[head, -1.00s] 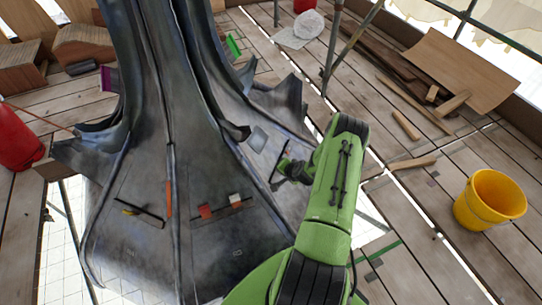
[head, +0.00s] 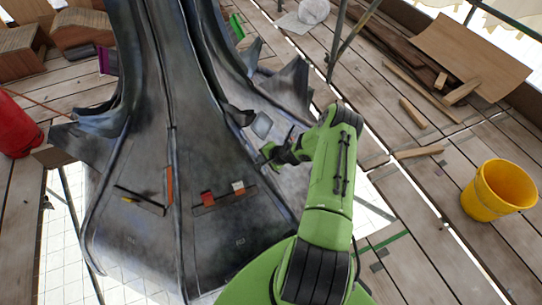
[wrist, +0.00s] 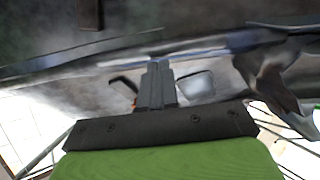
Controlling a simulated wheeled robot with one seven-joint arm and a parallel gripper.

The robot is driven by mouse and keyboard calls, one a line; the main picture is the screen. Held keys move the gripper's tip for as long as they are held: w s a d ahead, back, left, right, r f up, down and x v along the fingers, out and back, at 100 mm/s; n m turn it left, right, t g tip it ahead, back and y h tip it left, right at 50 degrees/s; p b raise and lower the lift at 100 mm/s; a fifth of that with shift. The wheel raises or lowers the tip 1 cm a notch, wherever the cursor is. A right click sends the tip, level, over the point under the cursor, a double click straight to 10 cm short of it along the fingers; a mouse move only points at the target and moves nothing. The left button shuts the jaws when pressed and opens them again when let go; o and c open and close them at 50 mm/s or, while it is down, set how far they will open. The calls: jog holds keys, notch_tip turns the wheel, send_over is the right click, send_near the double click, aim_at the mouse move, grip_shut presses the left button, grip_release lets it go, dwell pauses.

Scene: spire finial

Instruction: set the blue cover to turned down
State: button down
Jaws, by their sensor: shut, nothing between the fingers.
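The blue cover is most likely the small pale grey-blue plate (head: 261,126) on the right flank of the dark metal finial (head: 150,130). It stands out at a tilt from the surface. In the wrist view the plate (wrist: 196,86) is just right of my fingers, with a small gap seen between them. My gripper (head: 268,152) is just below the plate in the head view. In the wrist view its fingers (wrist: 156,82) are together and empty, pointing at the finial. A thin dark and orange part (wrist: 122,82) shows left of the fingers. I cannot tell whether the fingers touch anything.
Orange (head: 169,185), red (head: 208,198) and white (head: 238,187) pieces sit on the finial's front panels. Curled metal leaves (head: 285,85) jut out beyond the plate. A yellow bucket (head: 500,188) and loose boards stand on the plank deck at right.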

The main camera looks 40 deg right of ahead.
jog(key=shift+a, duration=0.2)
dwell(0.3)
jog(key=shift+a+m+h+p, duration=0.3)
jog(key=shift+h+p, duration=0.35)
jog(key=shift+h, duration=0.15)
